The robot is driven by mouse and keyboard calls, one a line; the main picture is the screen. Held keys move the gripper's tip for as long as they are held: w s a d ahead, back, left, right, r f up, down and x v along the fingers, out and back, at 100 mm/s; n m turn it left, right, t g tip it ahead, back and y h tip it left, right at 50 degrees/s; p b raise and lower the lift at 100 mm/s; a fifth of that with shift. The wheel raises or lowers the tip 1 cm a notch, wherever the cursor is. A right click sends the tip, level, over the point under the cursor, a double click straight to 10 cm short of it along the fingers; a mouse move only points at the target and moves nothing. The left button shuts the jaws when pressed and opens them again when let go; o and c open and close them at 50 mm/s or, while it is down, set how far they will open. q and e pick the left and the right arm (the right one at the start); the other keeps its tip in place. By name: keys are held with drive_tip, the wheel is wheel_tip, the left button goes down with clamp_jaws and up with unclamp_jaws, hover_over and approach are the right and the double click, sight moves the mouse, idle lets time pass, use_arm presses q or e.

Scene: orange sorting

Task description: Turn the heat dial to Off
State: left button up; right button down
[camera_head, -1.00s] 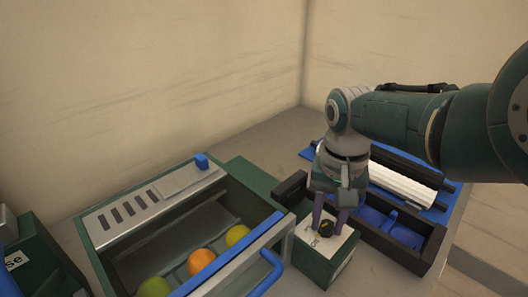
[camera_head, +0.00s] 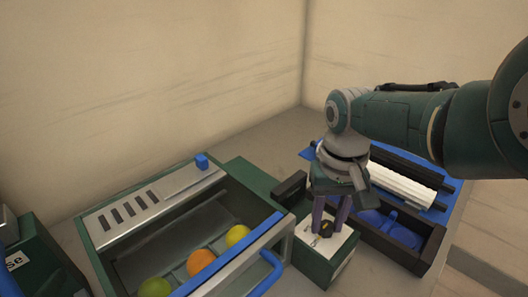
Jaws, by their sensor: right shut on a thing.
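The heat dial (camera_head: 326,230) is a small black knob on the pale top plate of a green box (camera_head: 318,264). My right gripper (camera_head: 328,228) points straight down over the box, and its two fingers are shut on the dial. The fingers hide part of the dial, and the lettering on the plate is too small and covered to read. My left gripper is not in view.
Left of the box is a green and grey machine (camera_head: 150,200) with blue handles, holding an orange (camera_head: 201,263), a yellow fruit (camera_head: 238,237) and a green fruit (camera_head: 155,287). Right of it is a black tray (camera_head: 420,249) with blue parts.

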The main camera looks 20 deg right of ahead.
sight(328, 225)
drive_tip(key=c, duration=0.5)
unclamp_jaws()
drive_tip(key=shift+c, duration=0.2)
wheel_tip(328, 225, up, 10)
drive_tip(key=p, duration=0.7)
drive_tip(key=shift+s+f, duration=0.1)
